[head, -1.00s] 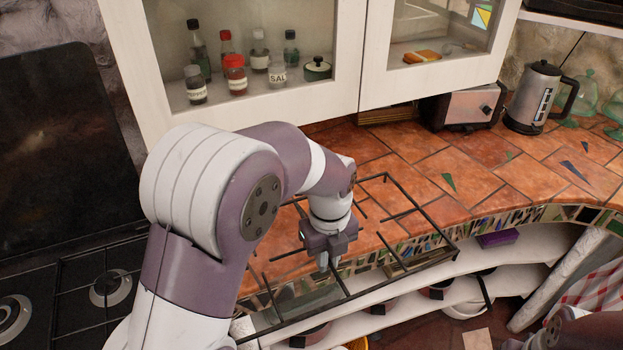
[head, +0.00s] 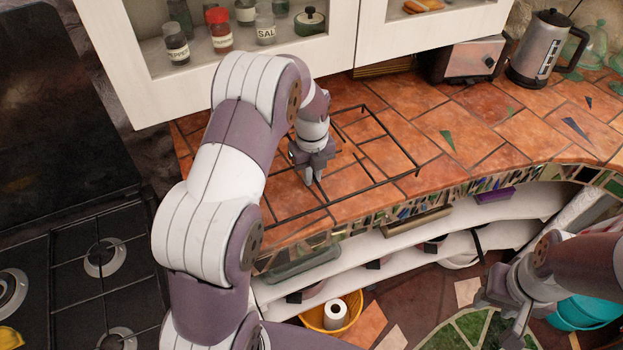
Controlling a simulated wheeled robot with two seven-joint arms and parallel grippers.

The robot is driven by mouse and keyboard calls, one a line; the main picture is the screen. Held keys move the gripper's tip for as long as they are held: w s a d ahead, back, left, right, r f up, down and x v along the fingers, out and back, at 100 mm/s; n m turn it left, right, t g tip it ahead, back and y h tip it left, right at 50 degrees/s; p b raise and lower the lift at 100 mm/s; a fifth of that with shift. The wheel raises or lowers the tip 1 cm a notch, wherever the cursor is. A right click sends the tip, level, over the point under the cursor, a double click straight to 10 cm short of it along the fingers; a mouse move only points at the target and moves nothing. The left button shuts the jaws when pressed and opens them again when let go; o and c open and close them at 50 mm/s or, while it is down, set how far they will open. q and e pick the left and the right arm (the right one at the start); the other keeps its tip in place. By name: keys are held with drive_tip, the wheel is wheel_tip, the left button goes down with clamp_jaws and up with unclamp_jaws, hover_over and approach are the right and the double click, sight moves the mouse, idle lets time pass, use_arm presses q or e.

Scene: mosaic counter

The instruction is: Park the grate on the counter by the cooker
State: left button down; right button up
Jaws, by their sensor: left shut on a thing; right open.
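The grate (head: 392,138) is a black wire rectangle with inner bars, lying roughly flat over the tiled counter (head: 480,130) just right of the cooker (head: 75,255). My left gripper (head: 311,178) points down at the grate's middle and is shut on it. I cannot tell whether the grate touches the tiles or hangs slightly above them. My arm hides part of its left side. My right gripper (head: 512,322) is open and empty, low at the right, away from the counter.
A wall cabinet (head: 345,55) with glass doors hangs close behind my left arm. A toaster (head: 468,62) and a kettle (head: 540,48) stand at the back right. Tiles between them and the grate are mostly clear. Shelves (head: 400,250) run below the counter edge.

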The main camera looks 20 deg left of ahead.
sight(312, 193)
use_arm(q)
wheel_tip(312, 193, down, 2)
drive_tip(key=shift+s+f+p, duration=0.15)
drive_tip(key=shift+f+p, duration=0.05)
drive_tip(key=shift+p, duration=0.1)
drive_tip(key=shift+f, duration=0.35)
drive_tip(key=c, duration=1.1)
unclamp_jaws()
drive_tip(key=shift+d, duration=0.1)
drive_tip(key=shift+c, duration=0.2)
